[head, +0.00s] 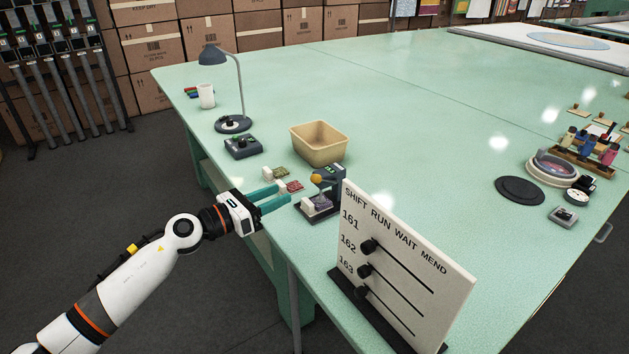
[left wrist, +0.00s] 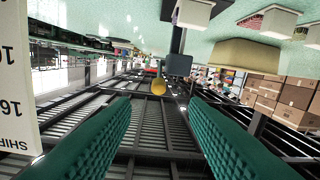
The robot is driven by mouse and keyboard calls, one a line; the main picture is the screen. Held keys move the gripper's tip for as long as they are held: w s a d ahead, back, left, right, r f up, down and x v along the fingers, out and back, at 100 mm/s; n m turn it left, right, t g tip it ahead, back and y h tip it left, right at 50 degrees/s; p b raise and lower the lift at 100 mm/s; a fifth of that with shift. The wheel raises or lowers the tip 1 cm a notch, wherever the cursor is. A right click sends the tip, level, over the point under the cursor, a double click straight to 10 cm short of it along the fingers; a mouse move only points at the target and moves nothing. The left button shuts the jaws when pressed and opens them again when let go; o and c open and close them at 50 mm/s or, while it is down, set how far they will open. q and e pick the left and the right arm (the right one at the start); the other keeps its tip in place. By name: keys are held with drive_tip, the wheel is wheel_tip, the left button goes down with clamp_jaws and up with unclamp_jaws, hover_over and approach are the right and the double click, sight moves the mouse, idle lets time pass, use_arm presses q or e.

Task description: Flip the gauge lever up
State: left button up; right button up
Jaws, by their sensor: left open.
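The gauge (head: 334,180) is a small dark grey device near the left front edge of the green table. Its lever ends in a yellow-orange ball knob (head: 316,178); a purple tufted sample (head: 320,203) sits at its base. My left gripper (head: 282,199) is open, with teal fingers pointing at the gauge from the left, apart from it. In the left wrist view, which is upside down, the yellow knob (left wrist: 158,88) shows between and beyond the open fingers (left wrist: 160,110). Nothing is between the fingers. My right gripper is not in view.
A white sign board (head: 405,265) with black sliders stands close right of the gauge. A tan bin (head: 320,145), small tufted samples (head: 293,186), a dark box (head: 243,146) and a desk lamp (head: 233,123) stand behind. The table's middle is clear.

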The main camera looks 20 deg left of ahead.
sight(316, 178)
use_arm(q)
drive_tip(key=p+x, duration=0.1)
drive_tip(key=x, duration=1)
drive_tip(key=shift+w+d, duration=0.1)
drive_tip(key=shift+d, duration=0.15)
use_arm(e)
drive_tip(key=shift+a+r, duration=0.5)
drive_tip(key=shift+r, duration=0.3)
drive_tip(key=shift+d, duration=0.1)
use_arm(q)
clamp_jaws()
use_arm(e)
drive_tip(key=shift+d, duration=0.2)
use_arm(q)
drive_tip(key=shift+p, duration=0.3)
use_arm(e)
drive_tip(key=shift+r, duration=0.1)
